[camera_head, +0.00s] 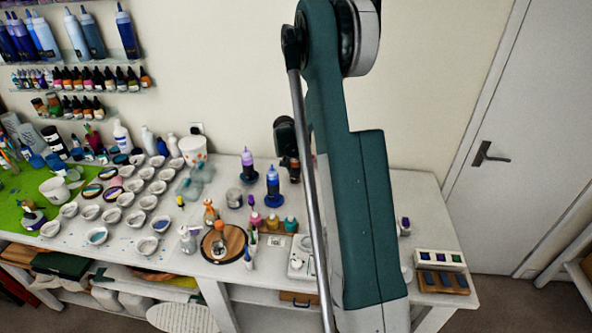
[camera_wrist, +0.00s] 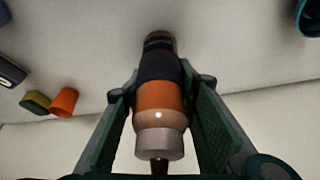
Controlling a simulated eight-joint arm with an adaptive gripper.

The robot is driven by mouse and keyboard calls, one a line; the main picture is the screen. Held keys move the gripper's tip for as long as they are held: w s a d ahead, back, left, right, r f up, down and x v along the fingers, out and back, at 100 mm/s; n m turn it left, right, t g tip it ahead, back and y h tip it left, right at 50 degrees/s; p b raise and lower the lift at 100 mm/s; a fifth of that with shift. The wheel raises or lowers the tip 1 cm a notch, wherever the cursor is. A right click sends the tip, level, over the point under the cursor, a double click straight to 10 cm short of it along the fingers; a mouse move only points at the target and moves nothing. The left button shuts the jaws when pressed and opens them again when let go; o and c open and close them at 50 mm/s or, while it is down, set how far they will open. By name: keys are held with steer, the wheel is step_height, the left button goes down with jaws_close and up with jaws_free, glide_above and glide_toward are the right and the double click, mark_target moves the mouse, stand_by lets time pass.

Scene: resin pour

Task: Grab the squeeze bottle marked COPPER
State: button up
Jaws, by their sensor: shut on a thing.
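A squeeze bottle with a copper-orange body (camera_wrist: 158,95), a dark band and a pale grey end stands between the fingers of my gripper (camera_wrist: 164,88) in the wrist view. My gripper is shut on it. Any lettering on the band is unreadable. In the head view, the bottle shows as a small dark copper shape (camera_head: 293,171) behind my arm, at the back of the table. My arm hides part of it there. I cannot tell whether the bottle touches the table.
A purple bottle (camera_head: 248,166) and a blue bottle (camera_head: 273,186) stand just left of the held one. Several small white cups (camera_head: 147,202) cover the table's left half. A round wooden board (camera_head: 207,244) lies at the front. Bottle shelves (camera_head: 110,91) hang on the wall.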

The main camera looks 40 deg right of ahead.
steer(key=shift+r, duration=0.2)
steer(key=shift+r, duration=4.85)
steer(key=shift+a, duration=0.1)
